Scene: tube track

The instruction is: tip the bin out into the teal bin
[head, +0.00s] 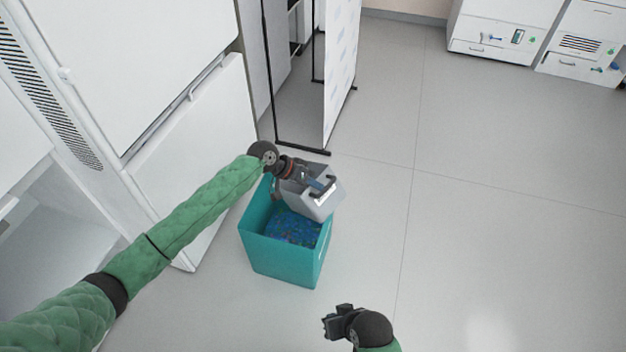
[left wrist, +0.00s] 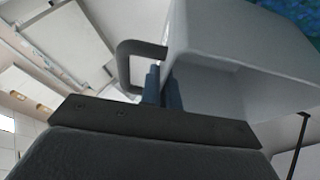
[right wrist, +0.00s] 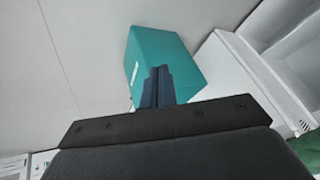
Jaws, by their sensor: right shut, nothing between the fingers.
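The teal bin (head: 284,262) stands on the floor, with many small blue and mixed-colour pieces (head: 293,228) inside. It also shows in the right wrist view (right wrist: 160,52). A grey bin (head: 311,204) with a dark handle is tilted over the teal bin's back right rim. My left gripper (head: 318,184) is at the grey bin's handle. In the left wrist view its fingers (left wrist: 163,88) are closed at the handle (left wrist: 132,60), beside the grey bin (left wrist: 215,50). My right gripper (head: 330,325) is shut and empty, in front of the teal bin.
White cabinets (head: 190,110) stand close on the left. A black-framed panel stand (head: 340,70) rises behind the teal bin. White machines (head: 505,28) stand at the back right. The floor (head: 500,180) to the right is clear.

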